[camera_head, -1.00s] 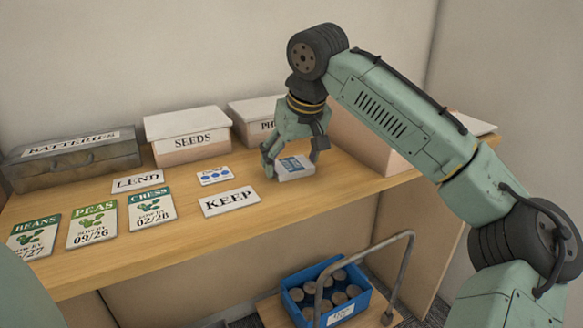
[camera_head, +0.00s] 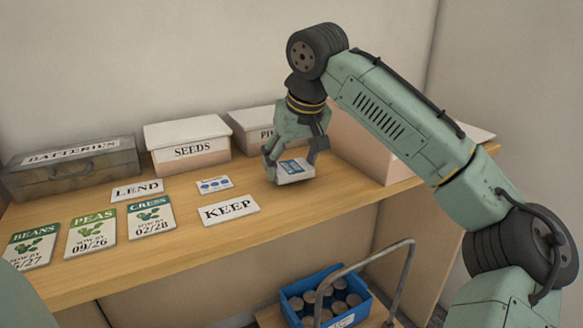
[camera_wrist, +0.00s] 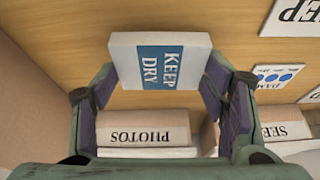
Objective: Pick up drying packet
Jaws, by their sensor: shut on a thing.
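The drying packet (camera_head: 294,171) is a small white block with a blue label. In the wrist view the packet (camera_wrist: 160,60) reads "KEEP DRY". My gripper (camera_head: 291,163) is shut on the packet, with one finger on each side. In the wrist view my gripper's fingers (camera_wrist: 160,82) press its left and right edges. The packet seems to be just above the wooden shelf (camera_head: 330,205); the gap is hard to judge.
Behind stand the grey BATTERIES box (camera_head: 75,165), the SEEDS box (camera_head: 188,148) and the PHOTOS box (camera_wrist: 143,128). KEEP (camera_head: 229,209) and LEND (camera_head: 137,190) cards, a dotted card (camera_head: 214,185) and seed packets (camera_head: 92,232) lie left. A blue crate (camera_head: 292,293) is below.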

